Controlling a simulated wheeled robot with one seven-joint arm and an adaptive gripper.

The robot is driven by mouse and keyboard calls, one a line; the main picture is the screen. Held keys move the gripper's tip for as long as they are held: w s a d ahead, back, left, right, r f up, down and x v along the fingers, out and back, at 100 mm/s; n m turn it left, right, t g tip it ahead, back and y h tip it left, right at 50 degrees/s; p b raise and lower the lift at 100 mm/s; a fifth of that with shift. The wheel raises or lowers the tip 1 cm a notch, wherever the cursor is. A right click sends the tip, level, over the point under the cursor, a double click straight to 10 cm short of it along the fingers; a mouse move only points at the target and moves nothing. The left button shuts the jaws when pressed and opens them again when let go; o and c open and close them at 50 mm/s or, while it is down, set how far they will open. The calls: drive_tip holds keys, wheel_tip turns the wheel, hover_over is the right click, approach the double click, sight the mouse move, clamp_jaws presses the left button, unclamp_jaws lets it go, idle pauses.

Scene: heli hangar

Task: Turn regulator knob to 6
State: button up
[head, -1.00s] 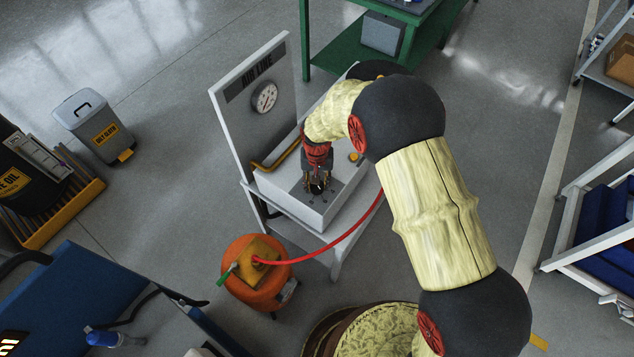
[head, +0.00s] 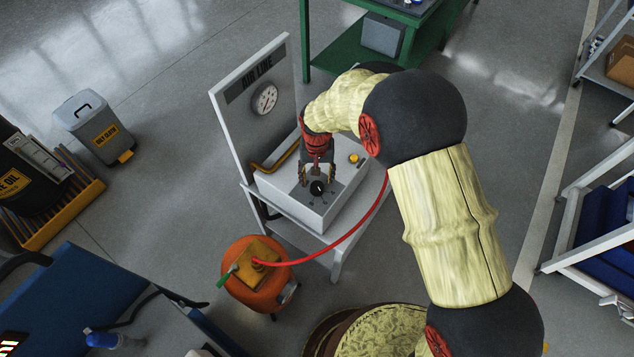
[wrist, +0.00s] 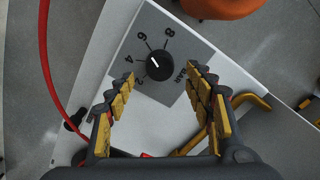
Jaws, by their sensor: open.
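The black regulator knob (head: 317,188) sits on the sloped top of the white air-line stand. In the wrist view the knob (wrist: 159,68) has a white pointer line aimed between the 4 and the 6 of the dial plate (wrist: 178,45), whose marks read 2, 4, 6, 8 and BAR. My gripper (wrist: 160,77) is open and empty. Its fingertips lie to either side of the knob in the wrist view, with visible gaps. In the head view my gripper (head: 317,176) is just above and behind the knob, which shows clear of the fingers.
The upright AIR LINE panel (head: 245,120) carries a round gauge (head: 265,99). A yellow pipe (head: 275,155) and a yellow button (head: 353,158) flank my gripper. A red hose (head: 345,235) runs to an orange tank (head: 258,290) below.

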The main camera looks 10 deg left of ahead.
sight(317, 186)
wheel_tip(317, 186, up, 7)
idle(0.3)
idle(0.4)
drive_tip(key=s+d+r+m+t, duration=0.1)
drive_tip(key=s+d+r+t, duration=0.1)
drive_tip(key=s+d+r, duration=0.5)
drive_tip(key=s+d+r+t, duration=0.1)
drive_tip(key=s+d+r, duration=0.6)
drive_tip(key=d+r, duration=0.4)
drive_tip(key=s+d+r+m+t, duration=0.1)
drive_tip(key=s+d+r+t, duration=0.1)
drive_tip(key=s+d+r, duration=0.5)
drive_tip(key=d+r, duration=0.2)
drive_tip(key=d, duration=0.4)
drive_tip(key=shift+s+r+m+t, duration=0.2)
drive_tip(key=shift+r+m+t, duration=0.1)
drive_tip(key=shift+d, duration=0.1)
drive_tip(key=shift+c, duration=0.5)
